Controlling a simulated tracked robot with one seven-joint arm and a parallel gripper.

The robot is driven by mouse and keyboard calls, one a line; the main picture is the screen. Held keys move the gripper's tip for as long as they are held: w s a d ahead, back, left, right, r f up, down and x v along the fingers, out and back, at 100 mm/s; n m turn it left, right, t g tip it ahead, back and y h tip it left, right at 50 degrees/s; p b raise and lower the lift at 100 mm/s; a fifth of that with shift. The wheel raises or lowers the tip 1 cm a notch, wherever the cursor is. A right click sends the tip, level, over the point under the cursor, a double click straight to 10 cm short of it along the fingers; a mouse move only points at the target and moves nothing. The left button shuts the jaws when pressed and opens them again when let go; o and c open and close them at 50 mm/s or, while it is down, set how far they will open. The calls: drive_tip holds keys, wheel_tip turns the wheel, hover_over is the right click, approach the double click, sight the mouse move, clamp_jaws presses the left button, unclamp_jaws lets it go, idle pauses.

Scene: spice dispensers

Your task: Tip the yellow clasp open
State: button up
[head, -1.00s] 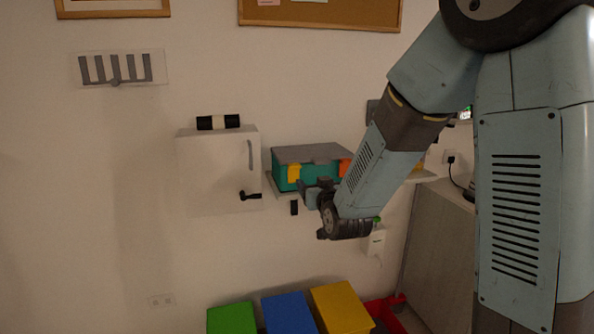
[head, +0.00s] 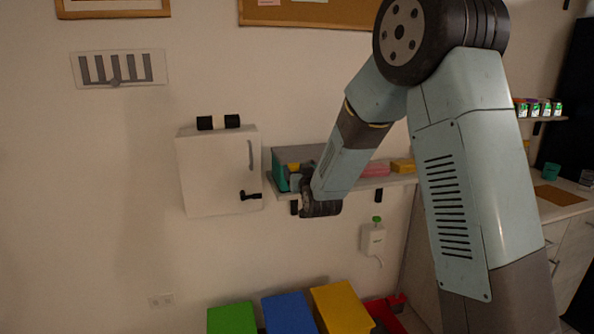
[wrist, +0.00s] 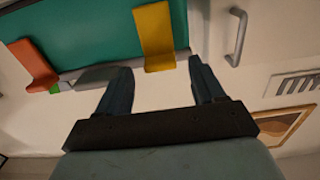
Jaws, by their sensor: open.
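The teal box (head: 279,170) with a grey lid sits on the wall shelf in the head view, partly hidden by my arm. My gripper (wrist: 160,67) is open and empty there, with one fingertip on each side of the clasp's end. I cannot tell whether they touch it. An orange clasp (wrist: 32,65) is at the left.
A white cabinet (head: 212,175) with a handle and black latch hangs left of the box. Pink and yellow items lie on the shelf (head: 400,180) to the right. A white dispenser (head: 373,240) hangs below. Coloured bins stand on the floor.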

drive_tip(key=shift+x, duration=1.05)
drive_tip(key=shift+c, duration=0.3)
clamp_jaws()
